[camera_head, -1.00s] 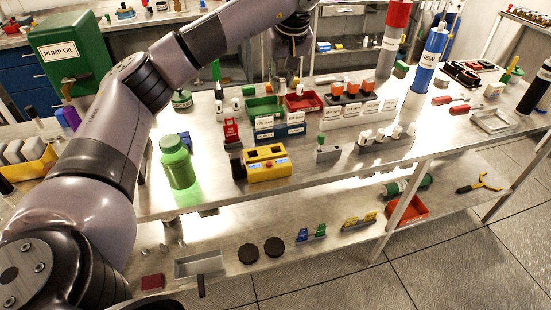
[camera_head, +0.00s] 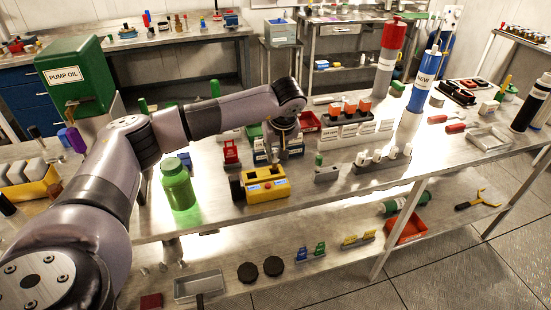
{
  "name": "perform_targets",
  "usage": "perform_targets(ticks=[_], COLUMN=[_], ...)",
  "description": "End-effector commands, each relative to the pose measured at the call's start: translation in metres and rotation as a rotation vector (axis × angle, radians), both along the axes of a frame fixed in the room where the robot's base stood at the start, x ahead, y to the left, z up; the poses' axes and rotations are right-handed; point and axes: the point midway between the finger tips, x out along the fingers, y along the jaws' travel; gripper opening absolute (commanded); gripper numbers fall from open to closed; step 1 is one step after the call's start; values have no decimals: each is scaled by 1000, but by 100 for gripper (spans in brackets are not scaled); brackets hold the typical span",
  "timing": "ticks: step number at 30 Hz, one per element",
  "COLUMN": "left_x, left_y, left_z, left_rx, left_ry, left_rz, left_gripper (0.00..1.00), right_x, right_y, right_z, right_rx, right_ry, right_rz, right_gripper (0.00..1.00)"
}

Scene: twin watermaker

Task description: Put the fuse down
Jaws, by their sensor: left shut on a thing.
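My left gripper (camera_head: 282,155) points down over the middle of the bench (camera_head: 225,208), just behind a yellow device (camera_head: 266,188). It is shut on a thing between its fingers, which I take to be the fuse. The fuse is mostly hidden by the gripper and too small to make out. Labelled blue boxes (camera_head: 261,157) are partly hidden behind the gripper. A green tray (camera_head: 254,131) and a red tray (camera_head: 309,122) stand behind and are partly covered by my arm and gripper. My right gripper is not in view.
A green bottle (camera_head: 178,187) and a red holder (camera_head: 231,153) stand left of the gripper. A grey block with a green-topped part (camera_head: 326,173) and a rack of white-topped pieces (camera_head: 384,160) stand to the right. The front bench strip is clear.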

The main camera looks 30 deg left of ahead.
Motion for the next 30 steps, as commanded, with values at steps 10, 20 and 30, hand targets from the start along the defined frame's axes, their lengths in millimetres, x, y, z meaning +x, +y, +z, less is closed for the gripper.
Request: perform_targets(ticks=[10,20,30], left_x=[-1,-1,-1], left_y=[0,0,0], left_z=[-38,-38,-37], left_rx=[0,0,0], left_ry=[2,3,2], left_rz=[-1,-1,-1], left_gripper=[0,35,41], right_x=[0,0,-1], right_y=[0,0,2], right_z=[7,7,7], right_rx=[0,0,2], right_ry=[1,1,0], right_rz=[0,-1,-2], right_gripper=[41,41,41])
